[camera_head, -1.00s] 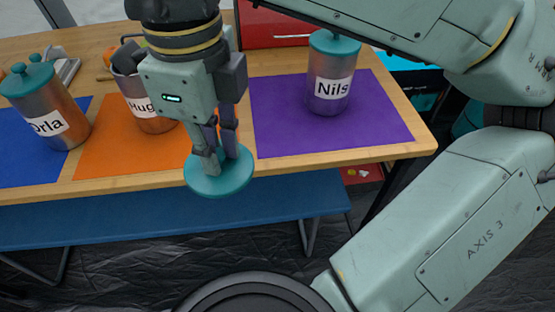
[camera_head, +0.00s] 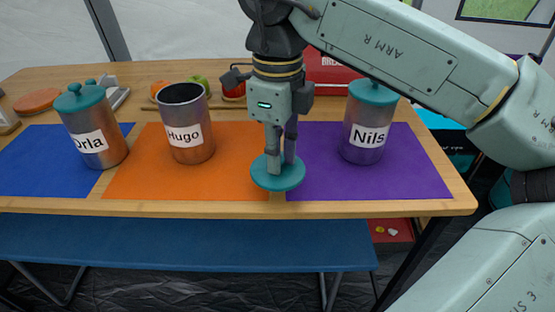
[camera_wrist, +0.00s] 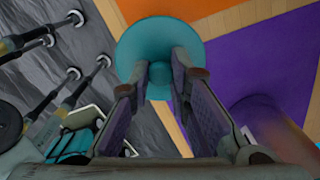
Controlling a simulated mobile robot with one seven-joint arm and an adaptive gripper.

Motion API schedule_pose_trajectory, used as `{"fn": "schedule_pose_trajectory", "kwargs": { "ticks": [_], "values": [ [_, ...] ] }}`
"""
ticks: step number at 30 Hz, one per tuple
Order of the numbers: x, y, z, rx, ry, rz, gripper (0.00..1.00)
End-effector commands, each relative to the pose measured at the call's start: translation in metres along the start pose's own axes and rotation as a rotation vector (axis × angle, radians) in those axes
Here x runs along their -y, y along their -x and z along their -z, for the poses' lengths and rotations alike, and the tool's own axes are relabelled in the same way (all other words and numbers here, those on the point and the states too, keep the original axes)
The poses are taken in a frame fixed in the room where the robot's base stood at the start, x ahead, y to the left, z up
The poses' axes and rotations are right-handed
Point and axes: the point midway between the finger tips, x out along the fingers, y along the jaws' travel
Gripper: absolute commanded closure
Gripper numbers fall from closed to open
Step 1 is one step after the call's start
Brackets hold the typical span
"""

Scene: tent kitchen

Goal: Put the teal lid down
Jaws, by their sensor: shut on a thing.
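The teal lid (camera_head: 263,181) is a round disc with a knob. My gripper (camera_head: 281,165) is shut on its knob; the lid and fingers also show in the wrist view (camera_wrist: 158,76). In the head view the lid overlaps the right edge of the orange mat (camera_head: 235,180) and the purple mat (camera_head: 400,182), near the table's front edge. I cannot tell whether it touches the surface. The Hugo canister (camera_head: 190,145) stands open and lidless on the orange mat, to the left of my gripper.
The Nils canister (camera_head: 365,133) with a teal lid stands on the purple mat. The lidded Orla canister (camera_head: 95,139) stands on the blue mat (camera_head: 40,165). A red box (camera_head: 335,72) and fruit are behind. A blue bench (camera_head: 180,242) runs below the front edge. The front orange mat is bare.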

Motion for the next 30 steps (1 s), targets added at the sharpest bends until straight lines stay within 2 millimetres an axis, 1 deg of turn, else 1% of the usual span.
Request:
{"fn": "schedule_pose_trajectory", "kwargs": {
  "ticks": [5,8,9,12,14,22,26,27,30],
  "values": [
    [0.01,-0.001,-0.005,0.0,-0.001,0.0,1.0],
    [0.02,-0.002,-0.01,-0.001,0.0,-0.001,1.0],
    [0.018,-0.012,-0.009,-0.002,0.001,-0.002,1.0],
    [0.018,-0.029,-0.009,-0.002,0.0,-0.001,1.0],
    [0.018,-0.035,-0.009,-0.001,0.0,-0.001,1.0],
    [0.018,-0.037,-0.009,0.0,-0.001,0.001,1.0],
    [0.018,-0.042,-0.009,0.0,-0.001,0.001,1.0],
    [0.018,-0.041,-0.009,0.0,-0.001,0.001,0.81],
    [0.018,-0.041,-0.009,0.0,-0.001,0.001,0.74]
  ]
}}
